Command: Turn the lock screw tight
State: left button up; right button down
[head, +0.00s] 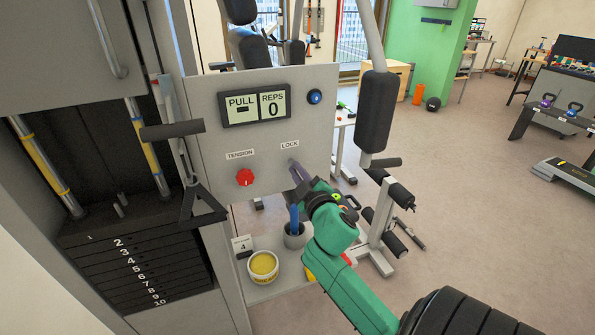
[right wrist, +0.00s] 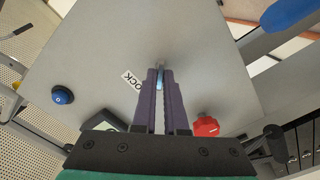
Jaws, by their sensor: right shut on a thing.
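The grey panel (head: 205,110) of the weight machine carries a label LOCK (head: 289,144). My right gripper (head: 294,168) is at the panel just below that label, its purple fingers pointing at the panel. In the right wrist view its fingers (right wrist: 160,78) are close together on the small lock screw (right wrist: 159,69), which shows as a grey-blue bit at the fingertips. Most of the screw is hidden by the fingers. I cannot tell how far it is turned. My left gripper is not in view.
A red knob (head: 245,177) under the TENSION label sits left of the lock. A blue button (head: 314,96) and a display (head: 256,108) reading PULL and REPS 0 are above. A yellow tub (head: 263,266) and a grey cup (head: 294,236) stand below. A black padded roller (head: 375,111) hangs at right.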

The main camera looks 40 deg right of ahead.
jog(key=shift+m+p, duration=3.6)
jog(key=shift+m, duration=3.9)
jog(key=shift+f, duration=0.1)
jog(key=c, duration=1)
grip_release()
jog(key=shift+o, duration=0.2)
